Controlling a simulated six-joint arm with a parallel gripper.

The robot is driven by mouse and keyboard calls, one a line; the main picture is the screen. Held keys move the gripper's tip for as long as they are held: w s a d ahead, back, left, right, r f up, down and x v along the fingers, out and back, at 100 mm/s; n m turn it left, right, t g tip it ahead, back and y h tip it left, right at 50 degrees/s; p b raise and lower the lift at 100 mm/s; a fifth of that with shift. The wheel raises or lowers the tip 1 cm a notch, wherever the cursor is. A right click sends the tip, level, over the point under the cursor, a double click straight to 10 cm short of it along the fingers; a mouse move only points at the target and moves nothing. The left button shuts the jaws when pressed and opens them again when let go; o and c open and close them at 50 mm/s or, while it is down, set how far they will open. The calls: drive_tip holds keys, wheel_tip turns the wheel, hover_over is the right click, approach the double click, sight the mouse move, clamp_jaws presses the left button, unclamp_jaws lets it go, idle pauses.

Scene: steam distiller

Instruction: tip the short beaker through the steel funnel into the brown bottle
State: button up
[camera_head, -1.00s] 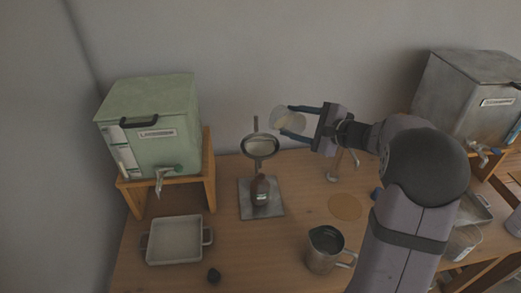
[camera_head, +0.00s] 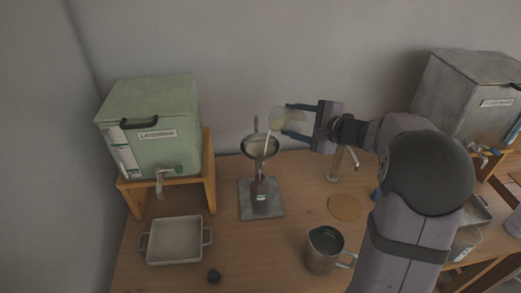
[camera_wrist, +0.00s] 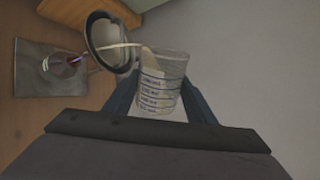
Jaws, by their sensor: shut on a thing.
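My gripper (camera_head: 296,121) is shut on the short beaker (camera_head: 277,119), a clear one with printed marks. It holds the beaker tilted, mouth to the left, above and right of the steel funnel (camera_head: 260,147). A pale stream runs from the beaker's lip into the funnel; in the wrist view the stream crosses the rim of the funnel (camera_wrist: 92,40) from the beaker (camera_wrist: 160,85). The brown bottle (camera_head: 259,187) stands upright under the funnel on a grey square plate (camera_head: 247,207). The bottle's neck is partly hidden by the funnel.
A green box (camera_head: 150,120) with a tap stands on a wooden stand at left. A white tray (camera_head: 174,241), a small dark cap (camera_head: 214,276) and a metal jug (camera_head: 324,250) are in front. A round cork-coloured disc (camera_head: 345,207) lies at right.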

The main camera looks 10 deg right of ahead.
sight(288, 121)
drive_tip(key=shift+s+a+f+n+h+b, duration=0.1)
drive_tip(key=shift+a+f+n+h+b, duration=0.2)
drive_tip(key=shift+n+h+b, duration=0.15)
idle(1.5)
drive_tip(key=shift+s+a+r+n+h+b, duration=0.2)
drive_tip(key=shift+a+n+b, duration=0.15)
drive_tip(key=shift+b, duration=0.4)
drive_tip(key=shift+s+a+r+n+h+b, duration=0.1)
drive_tip(key=shift+s+a+r+n+b, duration=0.1)
drive_tip(key=shift+a+b, duration=0.4)
drive_tip(key=shift+s+a+r+n+t+h+b, duration=0.15)
drive_tip(key=shift+r+n+t+h+b, duration=0.35)
drive_tip(key=shift+b, duration=1)
idle(0.4)
drive_tip(key=shift+d+g+y+p, duration=0.2)
drive_tip(key=shift+g+y+p, duration=0.1)
drive_tip(key=shift+p, duration=0.9)
drive_tip(key=p, duration=0.1)
drive_tip(key=w+d+f+m+y+p, duration=0.1)
drive_tip(key=shift+d+m+p, duration=0.25)
drive_tip(key=shift+m+p, duration=0.05)
drive_tip(key=shift+p, duration=0.1)
drive_tip(key=shift+f, duration=0.25)
drive_tip(key=shift+s+a, duration=0.1)
